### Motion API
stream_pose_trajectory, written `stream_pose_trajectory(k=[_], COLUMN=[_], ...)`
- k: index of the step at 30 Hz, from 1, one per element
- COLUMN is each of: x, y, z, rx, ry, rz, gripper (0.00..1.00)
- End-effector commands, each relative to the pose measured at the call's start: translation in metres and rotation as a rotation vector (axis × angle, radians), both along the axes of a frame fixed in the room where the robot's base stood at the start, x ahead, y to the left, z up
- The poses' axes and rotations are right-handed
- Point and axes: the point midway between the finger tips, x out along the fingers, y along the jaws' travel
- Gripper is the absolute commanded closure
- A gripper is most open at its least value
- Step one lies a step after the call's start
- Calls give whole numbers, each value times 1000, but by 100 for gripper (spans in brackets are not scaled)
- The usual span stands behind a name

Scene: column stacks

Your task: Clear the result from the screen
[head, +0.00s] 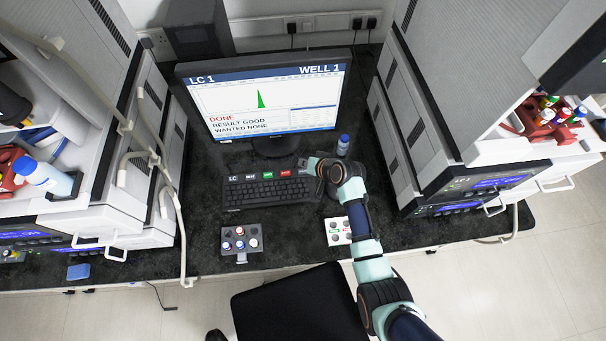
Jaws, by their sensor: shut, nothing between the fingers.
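The monitor screen (268,100) stands at the back of the black bench. It reads LC 1, WELL 1, DONE, RESULT GOOD and WANTED NONE, with one green peak on a plot. A black keyboard (265,193) lies in front of it. Along the keyboard's far edge are an LC label, a grey key (250,177), a green key (267,174) and a red key (285,172). My gripper (303,163) is shut and empty, just right of the red key, between monitor stand and keyboard. I cannot tell its height or whether it touches anything.
A blue-capped vial (343,145) stands close behind my wrist. A vial tray (242,243) and a white button panel (338,231) lie nearer the bench's front. Tall instrument stacks (470,150) flank both sides. Tubing (180,230) hangs at left. A black chair (295,305) is in front.

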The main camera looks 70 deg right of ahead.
Motion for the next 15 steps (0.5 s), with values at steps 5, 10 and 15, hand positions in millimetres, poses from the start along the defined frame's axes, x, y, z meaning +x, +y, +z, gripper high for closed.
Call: stream_pose_trajectory(k=[5, 10, 15], x=[0, 0, 0], y=[0, 0, 0], z=[-24, -25, -24], rx=[1, 1, 1], ry=[0, 0, 0], rz=[0, 1, 1], gripper=[100, 100, 100])
